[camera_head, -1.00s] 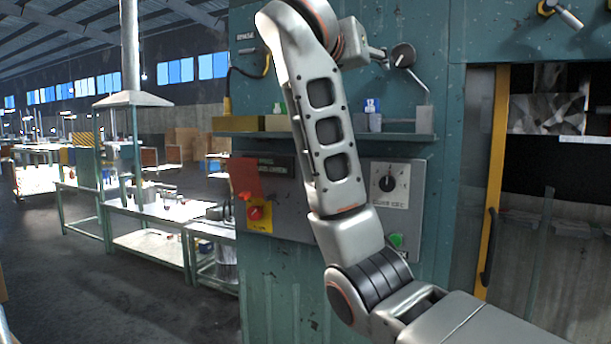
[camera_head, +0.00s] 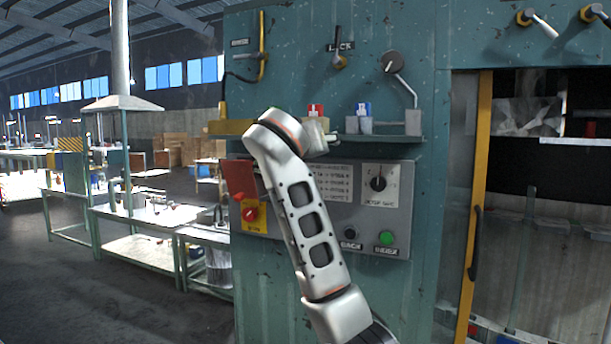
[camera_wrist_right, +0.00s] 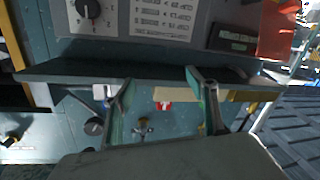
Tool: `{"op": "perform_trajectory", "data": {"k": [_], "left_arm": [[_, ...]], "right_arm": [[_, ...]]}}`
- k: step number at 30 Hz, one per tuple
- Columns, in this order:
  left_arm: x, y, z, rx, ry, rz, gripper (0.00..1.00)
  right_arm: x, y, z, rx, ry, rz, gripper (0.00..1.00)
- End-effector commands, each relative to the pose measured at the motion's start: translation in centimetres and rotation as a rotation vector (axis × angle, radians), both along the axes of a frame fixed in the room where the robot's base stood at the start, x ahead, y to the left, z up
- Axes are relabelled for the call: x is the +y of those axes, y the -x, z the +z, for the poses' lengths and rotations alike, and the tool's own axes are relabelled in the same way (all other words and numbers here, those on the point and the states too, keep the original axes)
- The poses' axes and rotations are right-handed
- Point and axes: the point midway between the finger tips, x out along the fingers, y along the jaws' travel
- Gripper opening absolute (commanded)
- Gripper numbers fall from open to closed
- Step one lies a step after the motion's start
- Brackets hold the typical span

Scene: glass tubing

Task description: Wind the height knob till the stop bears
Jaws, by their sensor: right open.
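No label for a height knob can be read. A round dark grey knob (camera_head: 392,62) with a bent rod is on the green wall above the shelf. The rod runs down toward a grey block (camera_head: 413,121) on the shelf; I cannot tell whether they touch. The knob also shows in the right wrist view (camera_wrist_right: 95,126). A dial knob (camera_head: 378,184) is on the grey control panel. My right gripper (camera_wrist_right: 158,80) is open and empty, its fingers spread near the shelf. My left gripper is not in view.
The shelf (camera_head: 385,138) carries small blocks with a red tag (camera_head: 316,110) and a blue tag (camera_head: 363,109). A brass lock lever (camera_head: 340,61) sits above. The panel has a green button (camera_head: 386,238) and a red one (camera_head: 250,214). A yellow-framed opening (camera_head: 476,200) is at right.

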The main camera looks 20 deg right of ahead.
Motion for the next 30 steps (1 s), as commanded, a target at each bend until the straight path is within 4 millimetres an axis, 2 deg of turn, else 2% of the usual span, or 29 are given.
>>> {"op": "perform_trajectory", "data": {"k": [1, 6, 12, 18, 30], "left_arm": [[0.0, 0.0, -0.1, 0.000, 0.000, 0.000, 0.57], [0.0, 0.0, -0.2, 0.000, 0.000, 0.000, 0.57], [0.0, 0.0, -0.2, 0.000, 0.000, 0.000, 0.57], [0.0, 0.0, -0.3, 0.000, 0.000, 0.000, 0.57], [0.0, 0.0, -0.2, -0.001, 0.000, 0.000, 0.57]], "right_arm": [[0.1, -0.4, -1.0, 0.009, 0.002, 0.008, 0.57], [0.4, -1.5, -3.6, 0.030, 0.008, 0.038, 0.57], [0.7, -2.2, -5.7, 0.045, 0.011, 0.061, 0.57], [0.8, -2.5, -6.4, 0.050, 0.013, 0.070, 0.57], [0.8, -2.5, -6.4, 0.051, 0.013, 0.070, 0.57]]}}
